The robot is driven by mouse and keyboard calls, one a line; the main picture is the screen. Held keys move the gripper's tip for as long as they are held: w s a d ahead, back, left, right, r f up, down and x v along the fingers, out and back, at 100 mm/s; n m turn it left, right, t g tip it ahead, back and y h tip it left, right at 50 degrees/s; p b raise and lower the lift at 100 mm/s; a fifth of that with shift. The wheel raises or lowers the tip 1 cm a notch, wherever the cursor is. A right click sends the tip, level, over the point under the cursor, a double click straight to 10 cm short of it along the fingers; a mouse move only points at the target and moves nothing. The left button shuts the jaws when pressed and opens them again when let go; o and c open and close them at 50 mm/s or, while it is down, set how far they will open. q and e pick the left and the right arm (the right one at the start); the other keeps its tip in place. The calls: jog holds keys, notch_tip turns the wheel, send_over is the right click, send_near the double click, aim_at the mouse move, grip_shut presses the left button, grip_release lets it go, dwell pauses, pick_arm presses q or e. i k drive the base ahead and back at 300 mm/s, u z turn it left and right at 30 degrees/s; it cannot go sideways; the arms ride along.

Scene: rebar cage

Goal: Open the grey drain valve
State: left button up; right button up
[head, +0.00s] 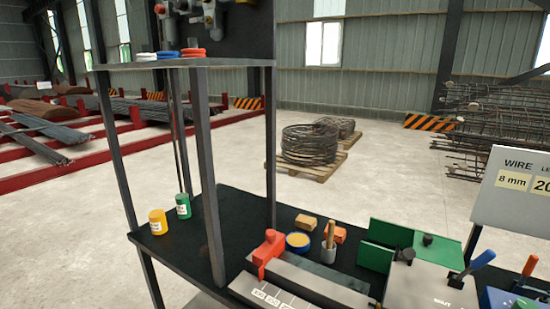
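Grey pipe fittings and valve parts (202,12) hang on a dark panel (246,28) at the top of the head view, above a shelf. The top of this group is cut off by the picture's edge. A small red knob (159,8) is at its left. I cannot tell which grey part is the drain valve, or whether it is open. Neither of my grippers shows in the view.
The raised shelf (232,62) holds blue and red rings and stands on dark posts (207,170). The black bench (185,250) holds yellow and green cans, a red clamp (269,250), and green-and-grey tools at right. Concrete floor lies behind.

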aim_at(204, 19)
jog(key=u, duration=0.85)
jog(key=i, duration=0.25)
jog(key=z, duration=3.1)
jog(key=k, duration=1)
jog(key=u, duration=1.9)
